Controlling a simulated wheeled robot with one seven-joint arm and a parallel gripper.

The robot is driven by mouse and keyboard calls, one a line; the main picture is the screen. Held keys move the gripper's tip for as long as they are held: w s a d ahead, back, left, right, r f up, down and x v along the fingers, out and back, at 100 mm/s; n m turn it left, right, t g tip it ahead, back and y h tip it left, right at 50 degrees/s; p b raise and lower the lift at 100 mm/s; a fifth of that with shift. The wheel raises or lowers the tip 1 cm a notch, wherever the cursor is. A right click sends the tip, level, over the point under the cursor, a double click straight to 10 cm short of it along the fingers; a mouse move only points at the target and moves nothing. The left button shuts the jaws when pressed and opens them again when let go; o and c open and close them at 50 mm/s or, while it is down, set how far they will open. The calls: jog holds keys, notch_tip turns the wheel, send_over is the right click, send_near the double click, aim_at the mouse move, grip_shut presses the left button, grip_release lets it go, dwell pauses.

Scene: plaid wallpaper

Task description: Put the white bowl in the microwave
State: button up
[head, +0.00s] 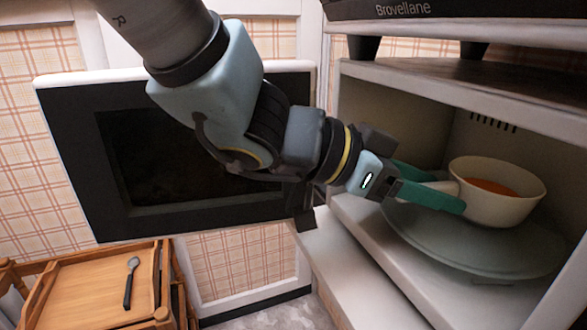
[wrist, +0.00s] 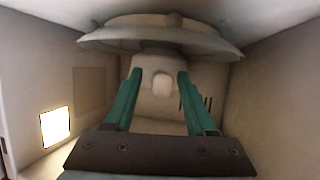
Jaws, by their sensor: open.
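The white bowl (head: 503,207) stands upright on the turntable (head: 480,252) inside the open microwave (head: 400,95), with orange-red food in it. Its stubby handle faces my gripper. My gripper (head: 450,190) reaches into the cavity with its green fingers apart, one on each side of the handle. In the wrist view, which looks upside down, the bowl (wrist: 145,95) hangs below the turntable (wrist: 205,43), and the handle end shows between the fingers. I cannot tell whether either finger touches the handle.
The microwave door (head: 80,150) stands wide open at the left, behind my arm. The cavity's side walls and ceiling leave limited room around my gripper. A wooden cart (head: 85,290) with a dark-handled utensil (head: 129,283) stands at the lower left. Another appliance (head: 450,12) sits on top.

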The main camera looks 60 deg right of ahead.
jog(key=shift+w, duration=0.1)
jog(key=v, duration=1)
jog(key=shift+w+a+r, duration=0.2)
jog(key=shift+w+d, duration=0.1)
